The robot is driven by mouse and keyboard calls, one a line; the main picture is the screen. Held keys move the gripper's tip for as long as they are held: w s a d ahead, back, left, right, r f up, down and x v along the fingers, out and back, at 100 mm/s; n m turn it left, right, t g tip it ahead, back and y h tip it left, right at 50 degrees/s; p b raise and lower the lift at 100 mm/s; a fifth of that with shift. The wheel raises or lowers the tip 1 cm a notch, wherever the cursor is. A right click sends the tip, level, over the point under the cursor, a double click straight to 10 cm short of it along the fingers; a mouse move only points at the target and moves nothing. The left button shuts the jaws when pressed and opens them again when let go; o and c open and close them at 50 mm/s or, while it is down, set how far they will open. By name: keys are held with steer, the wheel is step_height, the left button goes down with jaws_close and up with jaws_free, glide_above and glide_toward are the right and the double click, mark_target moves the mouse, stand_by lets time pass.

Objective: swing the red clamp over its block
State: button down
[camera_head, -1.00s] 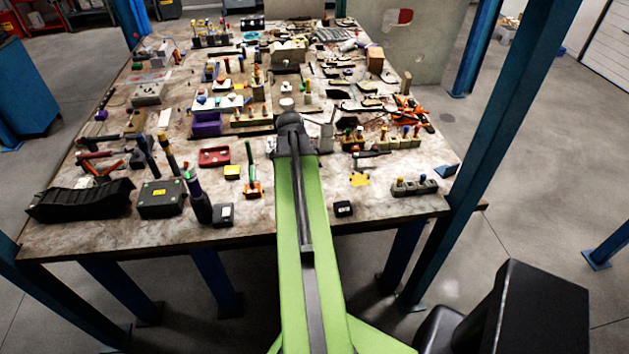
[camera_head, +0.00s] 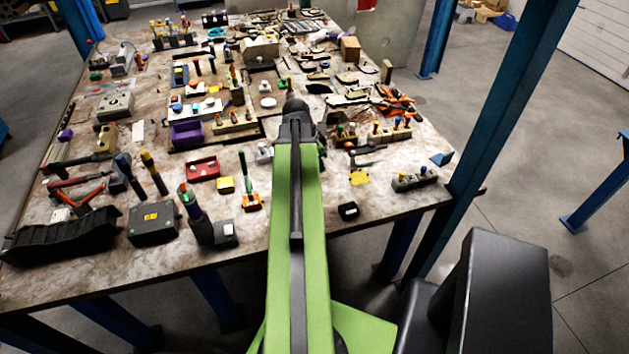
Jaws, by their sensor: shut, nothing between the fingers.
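I cannot pick out the red clamp with certainty. A small red fixture (camera_head: 203,170) with pale spots on it sits on the table left of my arm; I cannot tell whether it is the clamp or how its parts lie. An orange-red clamp-like tool (camera_head: 396,103) lies farther back on the right. My green arm reaches forward over the table's front edge to a dark rounded joint, right of the red fixture and apart from it in the picture. My gripper's fingers are hidden beyond that joint.
The worktable (camera_head: 100,271) is crowded with small fixtures and tools. A blue post (camera_head: 500,110) rises at the table's right edge.

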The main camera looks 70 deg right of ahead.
steer(key=b+x, duration=1)
steer(key=x, duration=0.1)
steer(key=shift+s+f+b, duration=0.15)
steer(key=shift+f+b, duration=0.1)
steer(key=shift+b, duration=0.15)
steer(key=w+a+r+p, duration=0.2)
steer(key=shift+a+r, duration=0.1)
steer(key=shift+a, duration=0.2)
steer(key=shift+w+a, duration=0.25)
steer(key=shift+w, duration=0.1)
